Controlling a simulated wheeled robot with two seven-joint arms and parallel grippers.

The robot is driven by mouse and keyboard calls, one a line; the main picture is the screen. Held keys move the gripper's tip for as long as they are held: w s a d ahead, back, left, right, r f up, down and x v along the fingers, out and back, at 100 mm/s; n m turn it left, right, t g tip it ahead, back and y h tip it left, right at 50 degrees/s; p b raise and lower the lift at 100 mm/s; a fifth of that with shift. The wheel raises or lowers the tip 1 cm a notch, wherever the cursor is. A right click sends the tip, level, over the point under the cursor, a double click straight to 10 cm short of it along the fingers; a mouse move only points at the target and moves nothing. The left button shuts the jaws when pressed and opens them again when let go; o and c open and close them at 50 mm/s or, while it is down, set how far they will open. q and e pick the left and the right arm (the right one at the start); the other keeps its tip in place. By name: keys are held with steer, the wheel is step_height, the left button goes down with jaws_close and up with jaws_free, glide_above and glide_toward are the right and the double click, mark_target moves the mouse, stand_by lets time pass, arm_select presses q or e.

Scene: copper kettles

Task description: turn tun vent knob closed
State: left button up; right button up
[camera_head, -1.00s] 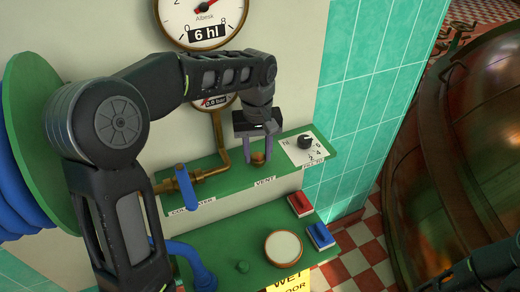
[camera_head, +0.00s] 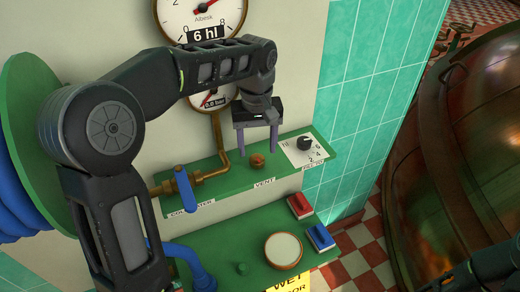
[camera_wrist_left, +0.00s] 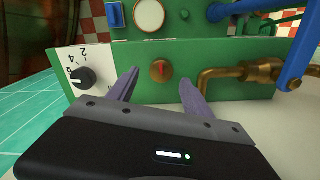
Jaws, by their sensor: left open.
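The vent knob (camera_head: 257,160) is a small round brass knob on the green shelf above the VENT label (camera_head: 264,182). It also shows in the left wrist view (camera_wrist_left: 161,70), with a red mark on its face, between the two finger tips but beyond them.
A blue-handled valve (camera_head: 186,188) stands left of the knob on a brass pipe. A black dial (camera_head: 304,143) on a white plate is close on the right. Below are a red switch (camera_head: 300,205), a blue switch (camera_head: 320,237) and a white round button (camera_head: 283,249).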

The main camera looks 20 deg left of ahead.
mark_target(258, 157)
arm_select(q)
step_height(258, 157, up, 5)
stand_by(0.7)
